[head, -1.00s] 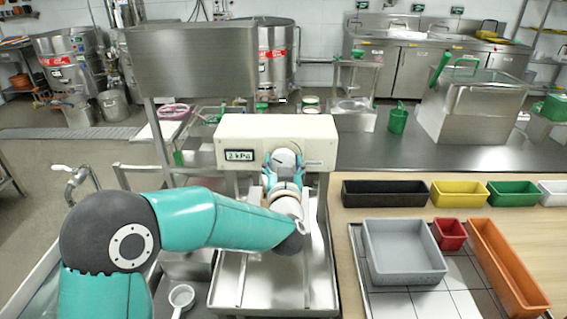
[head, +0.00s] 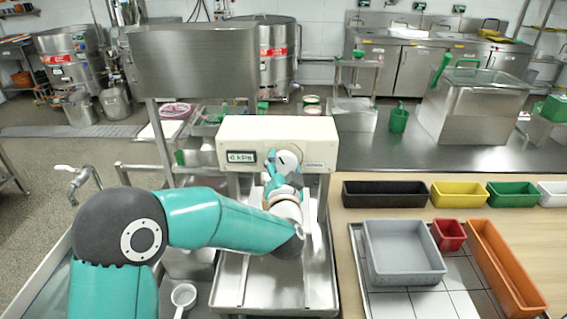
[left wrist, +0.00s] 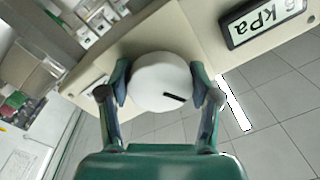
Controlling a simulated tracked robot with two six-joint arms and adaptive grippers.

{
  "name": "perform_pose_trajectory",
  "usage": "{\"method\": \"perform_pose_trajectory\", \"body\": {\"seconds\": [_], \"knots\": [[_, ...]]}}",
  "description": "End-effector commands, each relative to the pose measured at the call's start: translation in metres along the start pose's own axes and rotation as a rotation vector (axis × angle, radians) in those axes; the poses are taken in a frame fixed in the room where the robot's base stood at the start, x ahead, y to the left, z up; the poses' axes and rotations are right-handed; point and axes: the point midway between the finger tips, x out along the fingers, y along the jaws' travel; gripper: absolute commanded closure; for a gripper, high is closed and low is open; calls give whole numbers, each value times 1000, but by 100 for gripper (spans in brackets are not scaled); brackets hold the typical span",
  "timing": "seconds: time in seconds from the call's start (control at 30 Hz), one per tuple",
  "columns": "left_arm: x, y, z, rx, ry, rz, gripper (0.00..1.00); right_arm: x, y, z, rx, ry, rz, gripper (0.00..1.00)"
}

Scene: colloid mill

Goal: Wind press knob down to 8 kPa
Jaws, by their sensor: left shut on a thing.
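The press knob is a white round knob (head: 290,158) on the front of a cream control box (head: 236,130). In the left wrist view the knob (left wrist: 158,78) fills the space between my fingers, with a black pointer mark on its face. My left gripper (head: 282,170) is shut on the knob, one finger on each side, also in the left wrist view (left wrist: 162,88). The display (head: 241,157) left of the knob seems to read 6 kPa, but its digit is small; it is partly cut off in the left wrist view (left wrist: 262,22). My right gripper is not in view.
A steel tray (head: 235,285) lies below the box. To the right are a grey bin (head: 405,275), a red bin (head: 449,236), an orange tray (head: 507,265) and a black tray (head: 385,194). A steel hopper (head: 195,60) stands at upper left.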

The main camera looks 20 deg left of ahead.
Motion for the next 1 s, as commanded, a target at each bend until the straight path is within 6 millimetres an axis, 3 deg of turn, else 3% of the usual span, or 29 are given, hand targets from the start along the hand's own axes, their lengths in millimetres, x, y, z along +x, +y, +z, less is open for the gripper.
{"method": "perform_pose_trajectory", "body": {"seconds": [0.5,1.0], "knots": [[0,1,-1,413,20,4,72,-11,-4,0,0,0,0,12],[-1,2,0,523,27,7,72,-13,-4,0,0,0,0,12]]}}
